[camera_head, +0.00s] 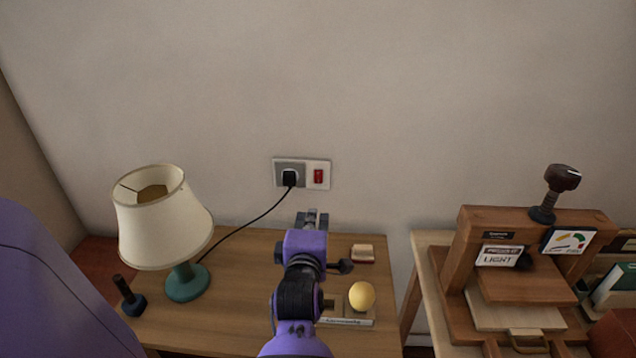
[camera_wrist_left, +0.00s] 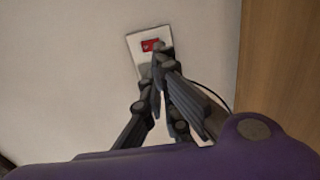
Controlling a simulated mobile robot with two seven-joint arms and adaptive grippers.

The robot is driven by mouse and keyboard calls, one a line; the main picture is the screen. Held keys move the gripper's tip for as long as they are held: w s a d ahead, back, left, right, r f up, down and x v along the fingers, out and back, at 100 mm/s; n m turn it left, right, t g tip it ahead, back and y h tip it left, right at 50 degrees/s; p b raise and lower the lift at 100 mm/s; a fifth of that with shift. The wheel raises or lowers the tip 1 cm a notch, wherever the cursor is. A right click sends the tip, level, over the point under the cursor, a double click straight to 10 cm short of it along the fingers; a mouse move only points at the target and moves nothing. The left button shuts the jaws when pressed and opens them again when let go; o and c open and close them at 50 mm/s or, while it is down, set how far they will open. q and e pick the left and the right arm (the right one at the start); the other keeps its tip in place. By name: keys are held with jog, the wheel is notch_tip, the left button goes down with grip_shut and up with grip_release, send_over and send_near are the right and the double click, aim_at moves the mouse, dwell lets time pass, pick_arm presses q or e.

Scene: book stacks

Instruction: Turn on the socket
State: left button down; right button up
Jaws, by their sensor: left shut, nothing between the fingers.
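The wall socket (camera_head: 290,172) is a grey and white plate on the wall behind the table, with a black plug in its left half. Its red switch (camera_head: 318,176) is on the right half. The switch also shows in the left wrist view (camera_wrist_left: 151,45), just beyond my fingertips, and part of the plate is hidden behind the fingers. My left gripper (camera_head: 312,216) is shut and empty, below the socket in the head view. I cannot tell whether the fingertips touch the plate. My right gripper is not in view.
A lamp (camera_head: 165,220) with a cream shade stands at the left of the wooden table (camera_head: 235,320); a black cord runs from it to the plug. A yellow ball-like object (camera_head: 361,296) lies right of my arm. A wooden press (camera_head: 520,265) stands on the right table.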

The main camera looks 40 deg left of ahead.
aim_at(318, 183)
pick_arm(q)
jog(key=x, duration=1.2)
jog(key=shift+w+a, duration=0.15)
jog(key=shift+w, duration=0.25)
jog(key=shift+w+a, duration=0.25)
jog(key=shift+w, duration=0.1)
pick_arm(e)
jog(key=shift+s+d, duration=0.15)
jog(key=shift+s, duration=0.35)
